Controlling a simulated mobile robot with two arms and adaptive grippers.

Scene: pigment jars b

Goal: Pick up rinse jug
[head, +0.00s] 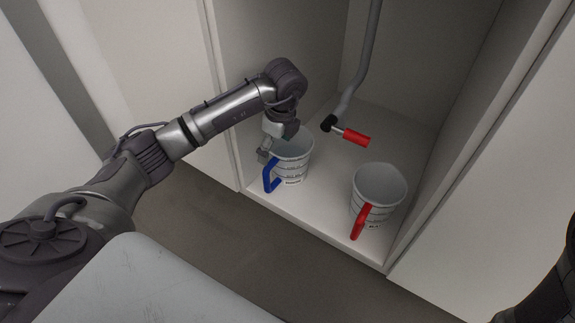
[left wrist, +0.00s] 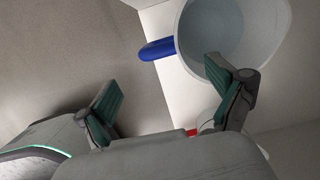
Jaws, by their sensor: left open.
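Two white jugs with printed bands stand upright on the cabinet floor. One has a blue handle (head: 292,167), the other a red handle (head: 379,186). I cannot read which label says rinse jug. In the left wrist view the blue-handled jug (left wrist: 240,35) lies at the top right. There my left gripper (left wrist: 166,92) has one finger overlapping its rim and the other apart, over the floor. I cannot tell whether the finger touches it. My right gripper is not in view.
The open cabinet's floor (head: 330,215) has side walls close around the jugs. A grey pipe (head: 362,60) comes down behind them, with a red-handled valve (head: 355,137) above and between the jugs. A light panel (head: 160,285) fills the lower left foreground.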

